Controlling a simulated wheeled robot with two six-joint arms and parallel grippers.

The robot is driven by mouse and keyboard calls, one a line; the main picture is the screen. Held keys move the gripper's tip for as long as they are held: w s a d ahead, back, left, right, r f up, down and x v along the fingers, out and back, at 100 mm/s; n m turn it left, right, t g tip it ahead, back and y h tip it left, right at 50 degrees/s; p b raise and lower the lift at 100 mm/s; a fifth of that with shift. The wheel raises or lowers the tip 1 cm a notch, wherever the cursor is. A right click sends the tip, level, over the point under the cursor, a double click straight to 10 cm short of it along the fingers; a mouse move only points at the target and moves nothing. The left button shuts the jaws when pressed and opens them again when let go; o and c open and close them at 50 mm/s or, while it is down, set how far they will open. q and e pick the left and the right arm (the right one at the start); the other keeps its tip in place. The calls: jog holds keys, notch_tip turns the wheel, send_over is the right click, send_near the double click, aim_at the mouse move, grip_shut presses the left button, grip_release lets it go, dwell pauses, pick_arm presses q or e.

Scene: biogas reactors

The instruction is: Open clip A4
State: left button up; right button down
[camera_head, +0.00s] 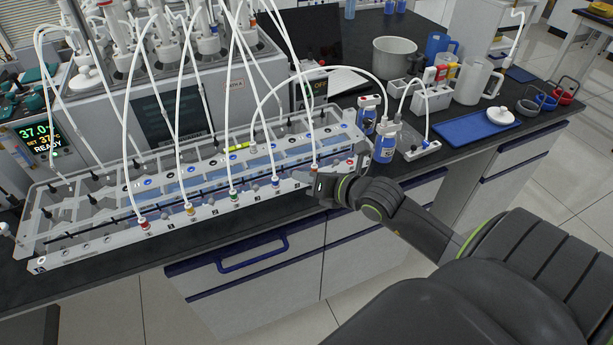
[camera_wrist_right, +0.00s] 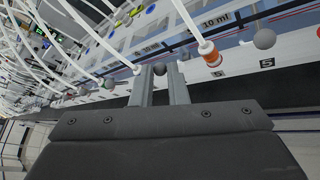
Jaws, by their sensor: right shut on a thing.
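My right gripper (camera_head: 312,186) reaches from the right to the front edge of the long clear rack (camera_head: 110,243). In the right wrist view its two fingers (camera_wrist_right: 159,76) are shut on a small dark ball knob, apparently a clip's knob (camera_wrist_right: 158,68). The knob is between the blue-ringed tube fitting (camera_head: 276,182) and the orange-ringed fitting (camera_head: 314,168), which also shows in the right wrist view (camera_wrist_right: 210,55). Another grey ball knob (camera_wrist_right: 264,39) stands free to the right. I cannot read a label A4. The fingers hide the held clip in the head view.
White tubes arch over the rack from the reactors behind. A blue drawer handle (camera_head: 252,254) juts out below the bench edge.

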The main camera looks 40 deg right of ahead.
jog(key=c, duration=1.4)
grip_release()
jog(key=p+v, duration=1.1)
jog(key=v, duration=0.6)
jog(key=shift+s, duration=0.25)
